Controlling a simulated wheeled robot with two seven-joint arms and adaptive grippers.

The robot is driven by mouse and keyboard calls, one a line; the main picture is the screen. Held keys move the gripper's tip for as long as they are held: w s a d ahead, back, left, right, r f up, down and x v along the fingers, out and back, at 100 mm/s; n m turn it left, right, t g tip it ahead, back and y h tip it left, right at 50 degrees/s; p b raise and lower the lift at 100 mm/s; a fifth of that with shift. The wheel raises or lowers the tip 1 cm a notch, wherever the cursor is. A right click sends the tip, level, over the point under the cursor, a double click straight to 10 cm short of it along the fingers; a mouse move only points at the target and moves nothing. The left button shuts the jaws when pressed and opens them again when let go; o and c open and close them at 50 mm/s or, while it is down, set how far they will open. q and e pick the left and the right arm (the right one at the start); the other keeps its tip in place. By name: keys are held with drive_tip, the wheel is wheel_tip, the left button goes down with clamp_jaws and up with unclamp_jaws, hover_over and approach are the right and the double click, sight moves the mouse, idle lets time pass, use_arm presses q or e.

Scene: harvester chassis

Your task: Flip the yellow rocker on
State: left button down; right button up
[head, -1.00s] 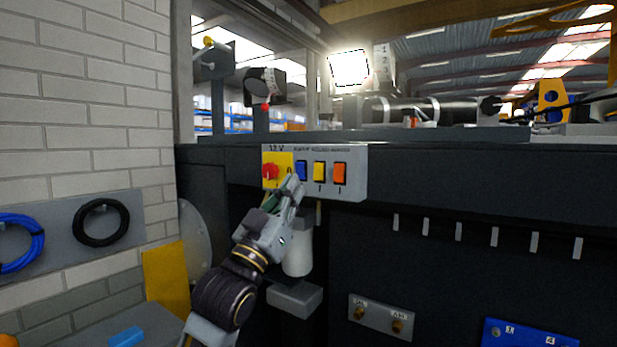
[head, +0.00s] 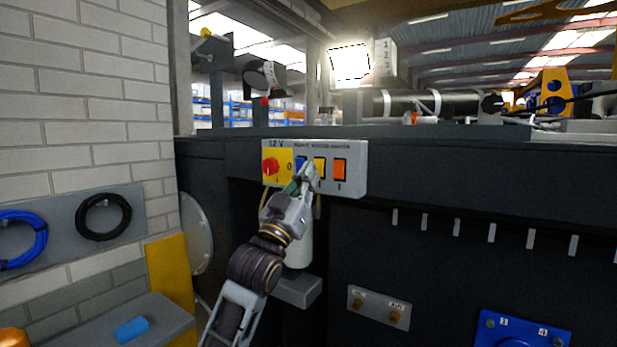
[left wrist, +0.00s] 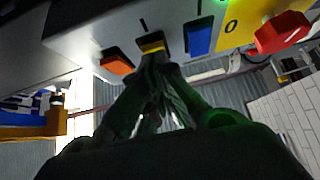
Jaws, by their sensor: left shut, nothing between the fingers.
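The yellow rocker (head: 320,168) sits on a light grey switch panel (head: 354,183), between a blue rocker (head: 299,166) and an orange rocker (head: 340,169). My left gripper (head: 307,172) is shut and empty, its tips in front of the panel by the yellow and blue rockers. In the left wrist view the shut fingertips (left wrist: 153,60) are right at the lower part of the yellow rocker (left wrist: 151,43) and hide some of it. I cannot tell whether they touch it. The blue rocker (left wrist: 199,37) and orange rocker (left wrist: 116,63) stand on either side. My right gripper is not in view.
A red rotary knob (head: 270,167) on a yellow plate is at the panel's left end. A white cylinder (head: 300,250) and grey ledge (head: 297,290) are below the panel. A brick wall (head: 90,100) stands on the left. A bright lamp (head: 349,65) is above.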

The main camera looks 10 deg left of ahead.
use_arm(q)
drive_tip(key=shift+f, duration=0.1)
drive_tip(key=shift+w+d+f, duration=0.15)
drive_tip(key=shift+w+f, duration=0.05)
drive_tip(key=shift+w, duration=0.3)
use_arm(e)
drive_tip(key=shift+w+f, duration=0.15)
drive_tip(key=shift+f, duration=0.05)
use_arm(q)
drive_tip(key=shift+s, duration=0.2)
